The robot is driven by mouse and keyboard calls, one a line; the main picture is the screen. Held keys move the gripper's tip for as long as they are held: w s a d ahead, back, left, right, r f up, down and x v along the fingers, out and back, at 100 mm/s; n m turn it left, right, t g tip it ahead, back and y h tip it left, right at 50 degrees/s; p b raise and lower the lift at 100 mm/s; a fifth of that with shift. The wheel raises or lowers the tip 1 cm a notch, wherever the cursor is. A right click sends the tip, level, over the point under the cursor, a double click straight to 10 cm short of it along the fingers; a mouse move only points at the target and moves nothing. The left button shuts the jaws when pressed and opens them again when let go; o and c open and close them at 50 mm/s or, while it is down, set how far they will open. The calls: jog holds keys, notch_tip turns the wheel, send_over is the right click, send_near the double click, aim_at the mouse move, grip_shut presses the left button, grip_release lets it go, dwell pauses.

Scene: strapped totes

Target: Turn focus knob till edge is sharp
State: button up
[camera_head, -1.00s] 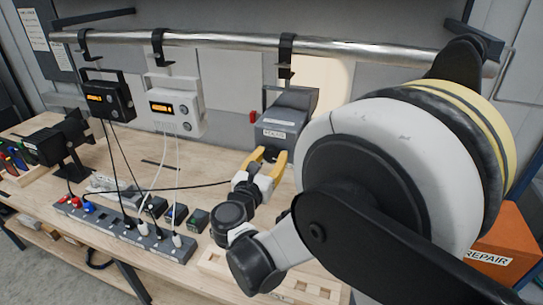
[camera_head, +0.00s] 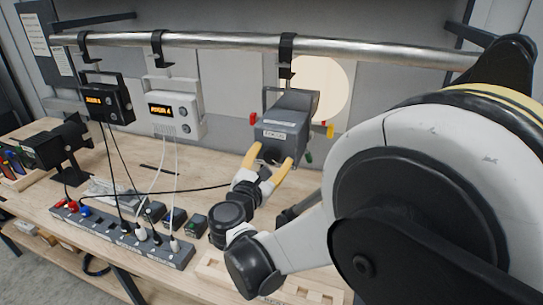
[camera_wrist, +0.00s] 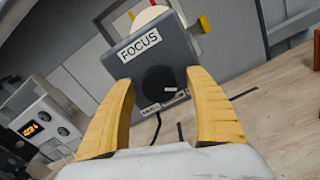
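The focus knob (camera_wrist: 157,86) is a black round dial with a pale mark. It sits on the front of a grey box labelled FOCUS (camera_wrist: 140,44), which also shows hanging from the rail in the head view (camera_head: 281,132). My gripper (camera_wrist: 157,80) has its yellow fingers spread, one on each side of the knob; I cannot tell whether they touch it. It also shows in front of the box in the head view (camera_head: 268,163), where the knob is hidden. A pale round light spot (camera_head: 325,88) lies on the wall behind the box, partly covered by it.
A black unit (camera_head: 107,104) and a white unit (camera_head: 174,108) with lit orange displays hang from the rail (camera_head: 230,42). A power strip (camera_head: 125,234) with several cables lies on the wooden bench. Red (camera_head: 253,119) and yellow (camera_head: 329,130) tabs stand beside the box.

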jog(key=v, duration=1.2)
jog(key=s+d+f+m+g+b, duration=0.1)
jog(key=d+f+m+g+b, duration=0.35)
jog(key=d, duration=0.45)
jog(key=s+d+f+m+g+b, duration=0.1)
jog(key=d+f+m+g+b, duration=0.15)
jog(key=d+f+m, duration=0.45)
jog(key=s+d+f+m+g+y+b, duration=0.1)
jog(key=s+d+f+m+y+b, duration=0.2)
jog(key=s+m, duration=0.4)
jog(key=s+d+f+m+g+y+b, duration=0.1)
jog(key=s+d+f+m+y+b, duration=0.2)
jog(key=s+f+m+b, duration=0.2)
notch_tip(320, 180, down, 2)
jog(key=s+m, duration=0.2)
jog(key=m, duration=0.2)
jog(key=shift+d+f+g+b, duration=0.15)
jog(key=shift+g+b, duration=0.15)
jog(key=shift+g, duration=0.1)
